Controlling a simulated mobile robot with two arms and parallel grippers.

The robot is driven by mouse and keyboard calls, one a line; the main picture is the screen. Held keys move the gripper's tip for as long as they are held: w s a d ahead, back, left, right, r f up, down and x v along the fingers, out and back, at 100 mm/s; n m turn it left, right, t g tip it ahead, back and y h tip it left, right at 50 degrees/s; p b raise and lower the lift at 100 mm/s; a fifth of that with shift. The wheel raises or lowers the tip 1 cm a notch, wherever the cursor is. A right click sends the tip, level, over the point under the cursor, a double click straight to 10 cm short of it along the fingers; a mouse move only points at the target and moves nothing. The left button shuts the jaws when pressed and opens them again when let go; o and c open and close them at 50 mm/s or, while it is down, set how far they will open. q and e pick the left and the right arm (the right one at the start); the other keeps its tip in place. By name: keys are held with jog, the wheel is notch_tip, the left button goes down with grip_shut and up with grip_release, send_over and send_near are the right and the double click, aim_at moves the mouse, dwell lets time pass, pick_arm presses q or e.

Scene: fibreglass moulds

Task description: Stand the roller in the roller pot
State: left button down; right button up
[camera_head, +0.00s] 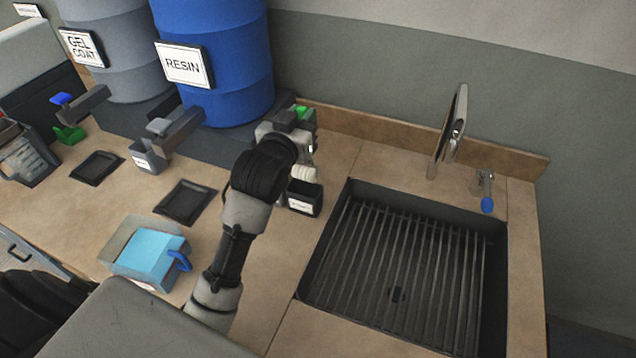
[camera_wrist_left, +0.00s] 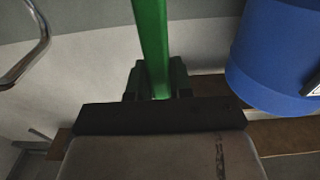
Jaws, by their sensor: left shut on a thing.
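The roller has a green handle and a cream roller head (camera_head: 303,173). My left gripper (camera_head: 299,118) is shut on its green handle, which runs up between the fingers in the left wrist view (camera_wrist_left: 151,45). The roller pot (camera_head: 304,204) is a small black box with a white label, on the counter left of the sink. The roller head hangs down at the pot's open top. I cannot tell whether its lower end is inside the rim. My left forearm and wrist cover the area left of the pot. My right gripper is not seen.
The blue resin drum (camera_head: 232,95) and grey gel coat drum (camera_head: 117,75) stand behind, with taps towards the counter. A sink with a grate (camera_head: 400,265) and a tall tap (camera_head: 452,130) is to the right. Black trays (camera_head: 186,202) and a light-blue container (camera_head: 148,255) lie left.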

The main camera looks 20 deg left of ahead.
pick_arm(q)
jog(key=shift+w+f, duration=0.1)
jog(key=shift+f, duration=0.1)
send_over(303, 171)
notch_tip(303, 171, down, 5)
jog(key=shift+r+p, duration=0.15)
jog(key=shift+p, duration=0.15)
notch_tip(303, 171, down, 4)
jog(key=shift+w+f, duration=0.15)
jog(key=c, duration=1)
grip_release()
jog(key=shift+f, duration=0.1)
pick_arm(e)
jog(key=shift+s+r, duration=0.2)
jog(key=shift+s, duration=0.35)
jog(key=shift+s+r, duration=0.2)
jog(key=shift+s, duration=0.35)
pick_arm(q)
jog(key=shift+s+d+b, duration=0.15)
jog(key=shift+s+b, duration=0.4)
jog(key=shift+s, duration=2.45)
jog(key=shift+s+d+b, duration=0.15)
jog(key=shift+s+b, duration=0.4)
jog(key=shift+s, duration=2.45)
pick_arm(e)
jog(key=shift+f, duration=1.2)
